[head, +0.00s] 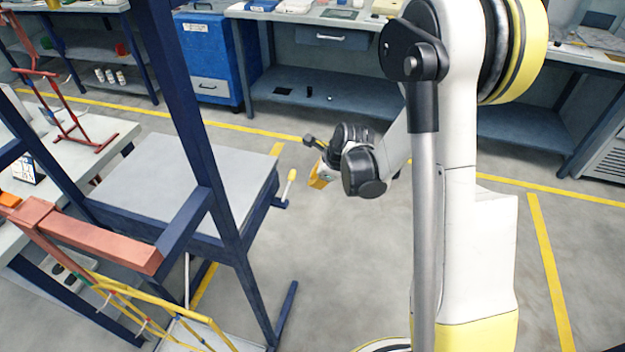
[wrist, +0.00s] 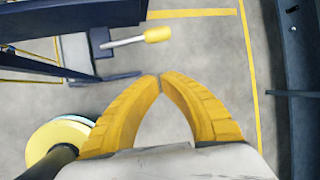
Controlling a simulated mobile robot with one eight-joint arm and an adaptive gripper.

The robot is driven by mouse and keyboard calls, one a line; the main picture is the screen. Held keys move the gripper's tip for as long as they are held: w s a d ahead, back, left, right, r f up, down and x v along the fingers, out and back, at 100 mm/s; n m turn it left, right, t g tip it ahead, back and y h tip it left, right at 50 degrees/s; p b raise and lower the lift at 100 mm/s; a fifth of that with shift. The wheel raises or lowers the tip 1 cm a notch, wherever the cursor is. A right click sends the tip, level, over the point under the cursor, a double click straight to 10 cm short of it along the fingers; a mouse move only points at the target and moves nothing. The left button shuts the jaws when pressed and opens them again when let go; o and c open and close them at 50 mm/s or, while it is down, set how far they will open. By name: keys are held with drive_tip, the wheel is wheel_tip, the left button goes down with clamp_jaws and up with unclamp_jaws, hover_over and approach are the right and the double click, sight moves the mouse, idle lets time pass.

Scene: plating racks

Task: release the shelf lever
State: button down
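The shelf lever (head: 291,175) has a yellow grip on a pale rod and stands at the right edge of the grey shelf (head: 190,180) in its dark blue frame. In the wrist view the lever (wrist: 157,34) lies ahead of my fingertips, its rod running left to a bracket on the frame. My gripper (head: 317,182) is just right of the lever in the head view, apart from it. In the wrist view the yellow fingers of my gripper (wrist: 160,76) come together at the tips, with nothing between them. My arm hides part of the gripper in the head view.
A dark blue post (head: 195,130) rises in front of the shelf. A reddish rack arm (head: 90,235) and yellow rack (head: 150,290) are at lower left. A workbench (head: 310,90) and blue cabinet (head: 207,60) stand behind. The floor right of the shelf is clear.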

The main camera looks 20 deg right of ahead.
sight(288, 186)
drive_tip(key=b+x, duration=0.4)
drive_tip(key=x, duration=0.5)
drive_tip(key=r, duration=0.1)
drive_tip(key=a+r, duration=0.1)
drive_tip(key=r, duration=0.2)
drive_tip(key=shift+a+r, duration=0.15)
drive_tip(key=shift+a, duration=0.25)
drive_tip(key=shift+s, duration=0.1)
